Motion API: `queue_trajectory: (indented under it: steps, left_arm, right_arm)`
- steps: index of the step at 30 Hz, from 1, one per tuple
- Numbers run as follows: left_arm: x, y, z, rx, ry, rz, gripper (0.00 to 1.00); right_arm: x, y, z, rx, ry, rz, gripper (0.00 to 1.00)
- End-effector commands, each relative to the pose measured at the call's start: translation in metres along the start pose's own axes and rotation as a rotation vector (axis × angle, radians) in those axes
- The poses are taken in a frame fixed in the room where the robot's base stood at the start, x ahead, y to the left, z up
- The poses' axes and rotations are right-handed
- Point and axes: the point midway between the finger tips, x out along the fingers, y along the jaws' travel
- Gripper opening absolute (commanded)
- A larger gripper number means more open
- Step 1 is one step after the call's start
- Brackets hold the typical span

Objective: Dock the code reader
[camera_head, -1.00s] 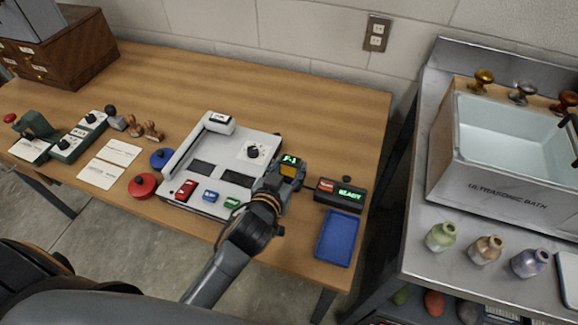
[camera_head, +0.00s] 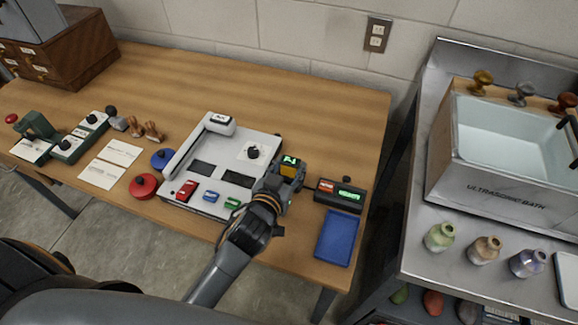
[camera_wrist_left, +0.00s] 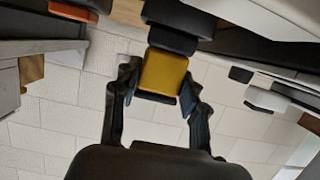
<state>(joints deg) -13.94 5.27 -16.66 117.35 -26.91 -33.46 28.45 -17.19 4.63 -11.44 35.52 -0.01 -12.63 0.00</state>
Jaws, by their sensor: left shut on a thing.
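My left gripper (camera_head: 277,182) is shut on the code reader (camera_head: 290,169), a dark handheld device with a yellow part and a small lit green screen. In the left wrist view the reader's yellow part (camera_wrist_left: 163,73) sits between the two fingers of the left gripper (camera_wrist_left: 160,92). The reader is over the right edge of the grey machine. A dark box with a red label and a green lit display (camera_head: 340,195) stands just right of it; I cannot tell for sure that this is the dock. My right gripper is not in view.
The grey machine (camera_head: 225,165) has a dial and red, blue and green blocks at its front. A blue tray (camera_head: 337,238) lies at the table's right front corner. Stamps and ink pads stand left. The wooden table (camera_head: 300,100) is clear at the back.

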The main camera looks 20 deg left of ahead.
Motion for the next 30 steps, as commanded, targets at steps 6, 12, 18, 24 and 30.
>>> queue_trajectory:
  steps: [6,12,18,24,30]
  left_arm:
    - [-0.0001,0.0001,-0.0005,0.000,0.001,0.000,0.23]
    - [-0.0002,0.0002,-0.0009,-0.001,0.001,0.000,0.23]
    - [-0.0004,0.0003,-0.0013,-0.002,0.000,0.000,0.23]
    - [0.0000,0.0003,-0.0004,-0.001,0.001,0.000,0.23]
    - [0.0003,0.0003,0.0005,-0.001,0.001,0.000,0.23]
  right_arm:
    - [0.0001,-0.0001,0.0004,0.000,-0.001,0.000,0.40]
    - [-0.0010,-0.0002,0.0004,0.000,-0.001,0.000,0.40]
    - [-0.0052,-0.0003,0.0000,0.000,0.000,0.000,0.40]
    - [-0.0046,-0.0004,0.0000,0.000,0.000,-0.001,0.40]
    - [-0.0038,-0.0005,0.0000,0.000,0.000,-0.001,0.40]
